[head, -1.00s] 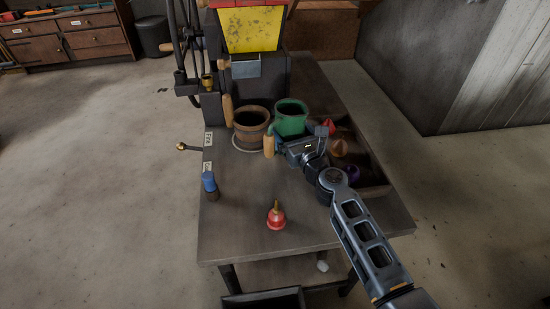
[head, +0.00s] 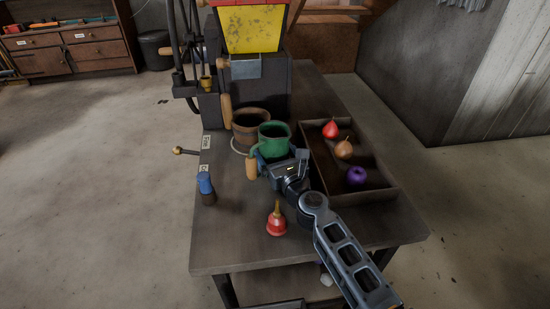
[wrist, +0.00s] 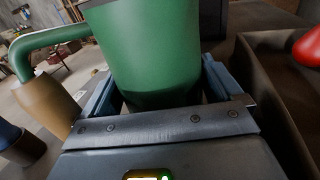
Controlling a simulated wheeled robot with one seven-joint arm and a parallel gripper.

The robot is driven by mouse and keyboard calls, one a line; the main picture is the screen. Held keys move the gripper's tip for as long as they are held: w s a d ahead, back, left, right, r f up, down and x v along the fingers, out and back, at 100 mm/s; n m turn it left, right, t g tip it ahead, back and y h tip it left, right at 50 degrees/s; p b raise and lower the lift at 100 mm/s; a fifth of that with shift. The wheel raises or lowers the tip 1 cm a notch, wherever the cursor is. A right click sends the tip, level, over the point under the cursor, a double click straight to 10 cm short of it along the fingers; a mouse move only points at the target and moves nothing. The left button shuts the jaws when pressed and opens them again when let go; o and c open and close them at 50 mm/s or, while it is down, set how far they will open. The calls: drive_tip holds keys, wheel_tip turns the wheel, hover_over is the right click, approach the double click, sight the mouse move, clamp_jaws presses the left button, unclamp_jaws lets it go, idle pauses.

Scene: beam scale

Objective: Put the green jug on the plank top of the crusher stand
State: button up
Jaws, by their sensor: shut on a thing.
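The green jug (head: 274,138) is upright at the middle of the stand, with its wood-coloured grip at lower left. In the wrist view the jug (wrist: 150,50) fills the space between the jaws. My gripper (head: 283,162) is shut on the jug's lower body. The jug's base is hidden behind my gripper, so I cannot tell whether it touches the plank top. The plank top of the crusher stand (head: 235,235) is dark wood and spreads below and in front of the jug.
A brown wooden pot (head: 248,126) stands just behind the jug. An open tray (head: 375,193) with red, orange and purple pieces is at right. A red bell-shaped piece (head: 276,222) and a blue-topped cylinder (head: 206,188) stand in front. The yellow crusher (head: 250,30) is behind.

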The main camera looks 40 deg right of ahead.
drive_tip(key=shift+r, duration=0.1)
drive_tip(key=shift+f, duration=0.2)
drive_tip(key=o, duration=1.1)
drive_tip(key=shift+r, duration=0.1)
drive_tip(key=shift+r, duration=0.2)
drive_tip(key=v, duration=0.7)
drive_tip(key=shift+s+f, duration=0.1)
drive_tip(key=shift+s, duration=0.15)
